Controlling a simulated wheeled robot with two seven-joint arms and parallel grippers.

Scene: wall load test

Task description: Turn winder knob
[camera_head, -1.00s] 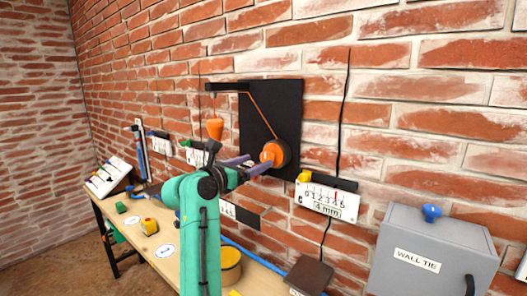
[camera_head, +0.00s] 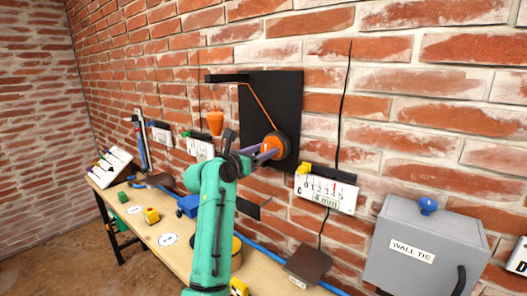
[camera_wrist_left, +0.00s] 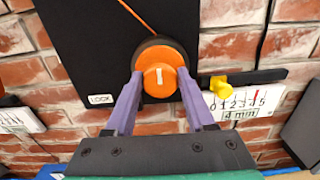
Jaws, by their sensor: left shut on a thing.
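The orange winder knob (camera_head: 273,146) sits on a black round drum at the lower right of the black wall board (camera_head: 285,92). An orange cord (camera_head: 262,105) runs from the drum up to a black bracket (camera_head: 228,78). An orange weight (camera_head: 216,123) hangs below the bracket. My right gripper is not in view.
A gauge card (camera_head: 326,193) reading "4 mm", with a yellow peg, is right of the board. A grey "WALL TIE" box (camera_head: 425,240) stands at lower right.

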